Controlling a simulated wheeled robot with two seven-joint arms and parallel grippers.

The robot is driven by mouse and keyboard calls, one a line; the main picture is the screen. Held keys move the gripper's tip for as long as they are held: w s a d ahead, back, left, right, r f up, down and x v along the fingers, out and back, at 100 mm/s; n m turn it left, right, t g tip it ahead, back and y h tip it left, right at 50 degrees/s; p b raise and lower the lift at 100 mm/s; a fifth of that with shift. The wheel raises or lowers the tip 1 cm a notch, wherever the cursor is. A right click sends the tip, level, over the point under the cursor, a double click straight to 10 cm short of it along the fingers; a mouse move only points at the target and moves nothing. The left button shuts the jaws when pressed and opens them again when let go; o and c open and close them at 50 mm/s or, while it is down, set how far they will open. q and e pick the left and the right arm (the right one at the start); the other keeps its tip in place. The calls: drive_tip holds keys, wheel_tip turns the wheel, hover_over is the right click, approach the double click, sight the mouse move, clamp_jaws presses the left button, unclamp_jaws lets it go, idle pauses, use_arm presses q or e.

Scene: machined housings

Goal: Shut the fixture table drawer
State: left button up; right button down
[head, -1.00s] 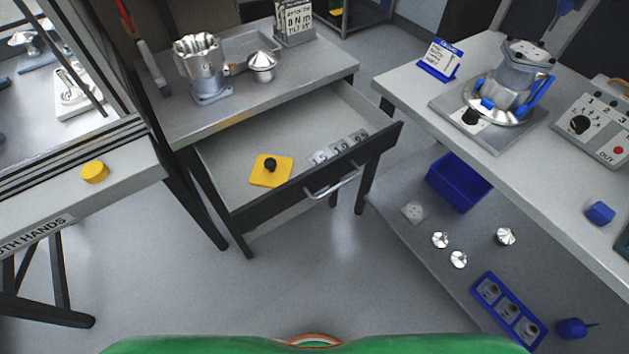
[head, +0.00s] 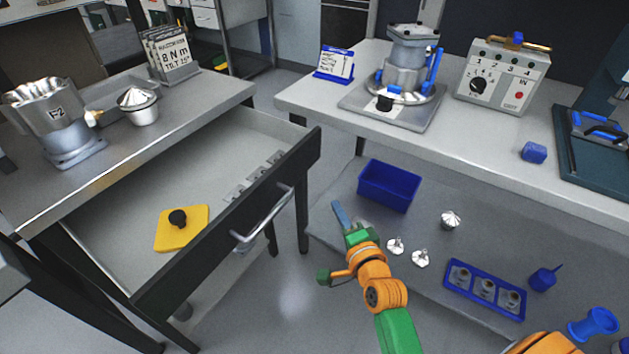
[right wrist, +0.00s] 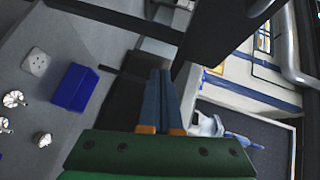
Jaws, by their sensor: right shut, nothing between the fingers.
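The fixture table drawer (head: 225,228) stands pulled out of the grey-topped table (head: 165,112) at the left of the head view. Its front is dark, with a silver bar handle (head: 268,222). A yellow plate with a black knob (head: 181,228) and several small metal blocks (head: 256,176) lie inside. My right gripper (head: 341,214) is shut and empty, in front of and to the right of the drawer front, apart from the handle. Its blue fingers (right wrist: 163,100) lie together in the right wrist view, where a silver bar (right wrist: 288,45) shows at upper right. My left gripper is out of view.
A blue bin (head: 389,186), small metal cones and a blue tray (head: 485,289) sit on the low shelf right of my right gripper. The right bench (head: 480,135) carries a housing on a plate and a control box (head: 502,76). Floor shows between drawer and shelf.

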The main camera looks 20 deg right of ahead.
wheel_tip(320, 180, up, 6)
drive_tip(key=d+m+t+h, duration=0.1)
drive_tip(key=d+m+t, duration=0.1)
drive_tip(key=m, duration=0.1)
drive_tip(key=b, duration=0.1)
approach(319, 145)
drive_tip(key=w+d, duration=0.2)
drive_tip(key=d, duration=0.1)
drive_tip(key=w+a, duration=0.2)
drive_tip(key=w, duration=0.1)
drive_tip(key=shift+r, duration=0.1)
drive_tip(key=shift+w+a, duration=0.2)
drive_tip(key=shift+w, duration=0.15)
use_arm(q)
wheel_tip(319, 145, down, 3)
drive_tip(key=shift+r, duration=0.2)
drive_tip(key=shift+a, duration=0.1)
